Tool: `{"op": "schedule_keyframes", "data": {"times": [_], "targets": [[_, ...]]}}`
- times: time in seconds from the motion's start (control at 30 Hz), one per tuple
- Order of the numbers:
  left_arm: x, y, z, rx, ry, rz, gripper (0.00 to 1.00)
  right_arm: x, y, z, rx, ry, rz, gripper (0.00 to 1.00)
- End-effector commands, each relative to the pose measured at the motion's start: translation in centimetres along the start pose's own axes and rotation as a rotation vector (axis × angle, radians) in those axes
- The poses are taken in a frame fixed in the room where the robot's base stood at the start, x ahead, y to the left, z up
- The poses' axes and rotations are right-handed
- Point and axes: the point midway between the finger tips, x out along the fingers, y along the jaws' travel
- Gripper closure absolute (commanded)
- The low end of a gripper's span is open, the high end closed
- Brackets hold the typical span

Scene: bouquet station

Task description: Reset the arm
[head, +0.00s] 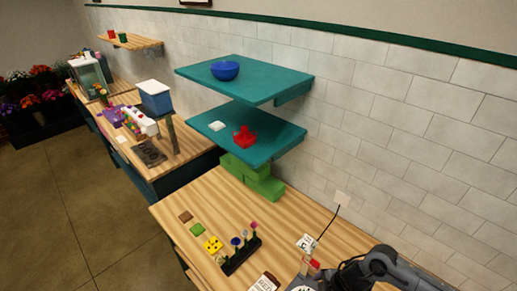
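One dark grey and black arm of mine, which I take to be the right one, comes in at the bottom right corner over the wooden table (222,190). Its black end (345,274) is close to a small red and white item (311,263) near the bottom edge. The fingers are not clear, so I cannot tell whether they are open or touch anything. My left arm and gripper do not show.
A black rack (241,256) with several coloured knobs stands left of the arm, beside flat coloured tiles (213,244). Teal shelves (250,78) hold a blue bowl (225,70) and a red item (244,136). Green blocks (252,176) stand below. Bare tabletop lies between.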

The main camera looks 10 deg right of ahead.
Motion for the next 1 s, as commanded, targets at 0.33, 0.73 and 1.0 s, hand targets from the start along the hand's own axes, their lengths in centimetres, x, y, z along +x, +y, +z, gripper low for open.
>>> {"op": "schedule_keyframes", "data": {"times": [0.33, 0.73, 1.0], "targets": [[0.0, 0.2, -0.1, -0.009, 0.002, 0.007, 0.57, 1.0, -5.0, -15.9, 0.101, 0.214, 0.263, 0.05], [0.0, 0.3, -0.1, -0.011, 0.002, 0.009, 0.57, -7.0, -11.4, -11.4, 0.843, 0.067, 0.355, 0.05], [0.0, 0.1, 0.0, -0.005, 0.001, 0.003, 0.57, -9.6, -16.7, -6.1, 1.129, -0.077, 0.270, 0.05]]}}
